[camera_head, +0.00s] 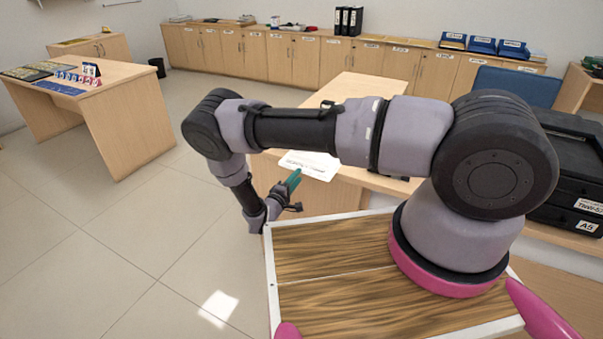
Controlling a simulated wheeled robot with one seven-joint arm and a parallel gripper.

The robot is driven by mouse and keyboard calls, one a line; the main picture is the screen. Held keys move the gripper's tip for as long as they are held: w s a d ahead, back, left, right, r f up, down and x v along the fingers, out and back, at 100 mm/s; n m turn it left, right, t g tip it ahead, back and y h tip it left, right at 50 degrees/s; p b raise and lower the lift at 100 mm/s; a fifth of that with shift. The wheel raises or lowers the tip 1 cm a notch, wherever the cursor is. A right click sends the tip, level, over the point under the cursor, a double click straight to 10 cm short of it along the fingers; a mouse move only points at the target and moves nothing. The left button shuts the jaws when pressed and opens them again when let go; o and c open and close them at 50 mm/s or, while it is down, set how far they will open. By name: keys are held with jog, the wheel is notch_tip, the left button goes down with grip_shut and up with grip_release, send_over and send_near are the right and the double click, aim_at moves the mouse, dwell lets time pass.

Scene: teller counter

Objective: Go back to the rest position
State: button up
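My gripper (291,190) is at the end of my arm, left of the middle of the view. It hangs low beside the near edge of the desk (357,84), in front of a white paper (318,168) with printed text on the desktop. A thin green piece shows at the gripper. I cannot tell whether it is part of the fingers or something held. The gripper is small and seen from the side, so its opening is unclear. My arm is bent in an arch across the view and hides part of the desk.
Another desk (127,115) with cards and a small sign stands at left. Low cabinets (290,57) line the back wall. The tiled floor (110,235) at left is clear.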

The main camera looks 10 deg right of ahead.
jog(key=v, duration=0.5)
jog(key=s+d+r+m+g, duration=0.1)
jog(key=d+r+m+g, duration=0.35)
jog(key=r, duration=0.65)
jog(key=s+d+r+m+g+y, duration=0.1)
jog(key=d+r+m+g, duration=0.3)
jog(key=r, duration=0.6)
jog(key=s+d+r+m+g, duration=0.1)
jog(key=d+r+m+g, duration=0.2)
jog(key=r+g, duration=0.55)
jog(key=s+d+r+m+t+y, duration=0.1)
jog(key=s+r+t+y, duration=0.3)
jog(key=s+r, duration=0.6)
jog(key=s+d+r+m+t+y, duration=0.2)
jog(key=s+r+t+y, duration=0.3)
jog(key=s+r, duration=0.6)
notch_tip(320, 180, up, 7)
jog(key=d+y, duration=0.1)
jog(key=y, duration=0.1)
jog(key=shift+s+t+y, duration=0.25)
jog(key=shift+t+y, duration=0.05)
